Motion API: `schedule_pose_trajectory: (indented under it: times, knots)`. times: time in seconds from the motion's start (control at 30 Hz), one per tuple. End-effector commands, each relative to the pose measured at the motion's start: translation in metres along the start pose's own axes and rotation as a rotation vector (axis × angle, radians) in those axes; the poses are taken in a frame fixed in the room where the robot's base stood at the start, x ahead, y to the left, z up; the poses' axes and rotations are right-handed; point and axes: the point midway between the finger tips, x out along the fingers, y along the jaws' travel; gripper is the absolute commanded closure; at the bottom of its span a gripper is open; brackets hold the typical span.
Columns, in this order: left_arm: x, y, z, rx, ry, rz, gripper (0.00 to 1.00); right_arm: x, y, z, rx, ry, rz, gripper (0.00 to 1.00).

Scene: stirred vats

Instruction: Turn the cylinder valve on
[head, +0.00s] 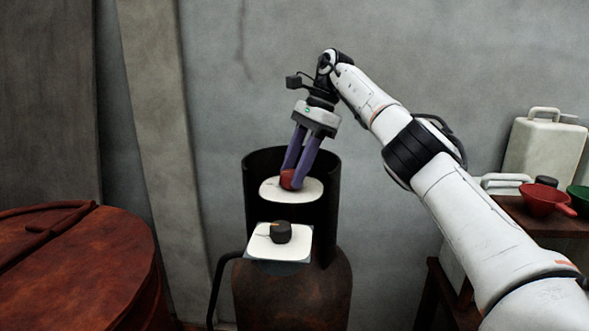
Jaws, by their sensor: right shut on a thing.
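The gas cylinder (292,295) is dark and rusty and stands upright in the middle of the head view. A black open collar (259,170) rises from its top. Inside the collar a red knob, the cylinder valve (287,179), sits over a white rounded plate (312,189). My right gripper (293,178) reaches down from above, with its purple fingers shut on the red knob. The fingers hide part of the knob. My left gripper is not in view.
A black knob (281,232) sits on a white square plate (262,246) at the collar's front. A rusty lidded vat (80,265) stands at left. A shelf at right holds a red funnel (541,199) and a pale canister (545,150). A grey wall is behind.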

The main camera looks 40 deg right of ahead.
Motion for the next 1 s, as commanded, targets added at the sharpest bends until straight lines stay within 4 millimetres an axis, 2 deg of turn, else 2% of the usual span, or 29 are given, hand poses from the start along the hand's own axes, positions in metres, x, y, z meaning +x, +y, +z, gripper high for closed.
schedule_pose_trajectory:
  times: [0.93,0.97,1.0]
  knots:
    - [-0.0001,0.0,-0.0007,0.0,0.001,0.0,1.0,-0.0005,-0.0009,0.0001,-0.069,-0.001,0.025,0.81]
    - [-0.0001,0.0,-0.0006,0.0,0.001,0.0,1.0,-0.0005,-0.0009,0.0001,-0.068,-0.001,0.025,0.56]
    - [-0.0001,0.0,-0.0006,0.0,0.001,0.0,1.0,-0.0004,-0.0009,0.0001,-0.068,-0.001,0.025,0.49]
